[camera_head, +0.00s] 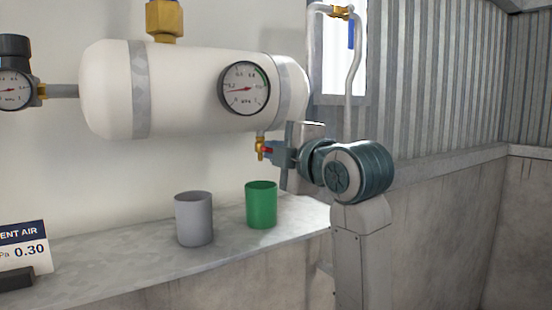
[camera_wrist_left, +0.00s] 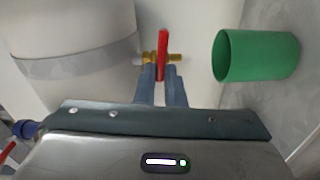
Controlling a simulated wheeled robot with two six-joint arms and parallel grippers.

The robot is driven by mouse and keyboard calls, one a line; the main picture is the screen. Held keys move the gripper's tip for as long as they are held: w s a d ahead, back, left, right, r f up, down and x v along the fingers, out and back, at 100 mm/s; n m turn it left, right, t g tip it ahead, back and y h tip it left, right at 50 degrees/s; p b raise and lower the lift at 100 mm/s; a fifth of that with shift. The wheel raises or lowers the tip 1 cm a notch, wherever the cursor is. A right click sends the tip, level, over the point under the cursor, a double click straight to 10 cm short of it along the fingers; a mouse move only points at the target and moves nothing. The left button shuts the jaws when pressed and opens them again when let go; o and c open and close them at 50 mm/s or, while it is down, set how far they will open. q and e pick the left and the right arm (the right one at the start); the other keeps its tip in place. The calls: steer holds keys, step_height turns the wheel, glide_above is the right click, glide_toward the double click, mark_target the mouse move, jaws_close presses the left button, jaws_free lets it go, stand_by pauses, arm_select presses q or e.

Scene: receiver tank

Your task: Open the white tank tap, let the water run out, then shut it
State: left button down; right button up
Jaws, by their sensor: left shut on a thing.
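The white tank (camera_head: 185,90) is fixed to the wall, and its brass tap (camera_head: 260,146) hangs under its right end. In the left wrist view, the tap's red handle (camera_wrist_left: 163,50) lies across the brass body (camera_wrist_left: 176,57). My left gripper (camera_head: 273,152) comes to the tap from the right; its two fingers (camera_wrist_left: 161,72) are shut on the red handle. A green cup (camera_head: 261,205) stands upright on the ledge below the tap; it shows in the left wrist view (camera_wrist_left: 256,55). I see no water stream. My right gripper is out of view.
A grey cup (camera_head: 194,219) stands left of the green one on the ledge (camera_head: 110,265). The tank's round gauge (camera_head: 244,88) is above the tap. A sign (camera_head: 22,246) reading 0.30 stands at the left. A pipe with a blue-handled valve (camera_head: 351,35) is at right.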

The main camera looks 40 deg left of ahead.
arm_select(q)
steer(key=shift+n, duration=0.7)
steer(key=shift+b, duration=0.3)
steer(key=shift+r, duration=0.1)
steer(key=c, duration=1.7)
jaws_free()
steer(key=shift+o, duration=0.9)
steer(key=shift+w+a, duration=0.1)
steer(key=shift+a, duration=0.05)
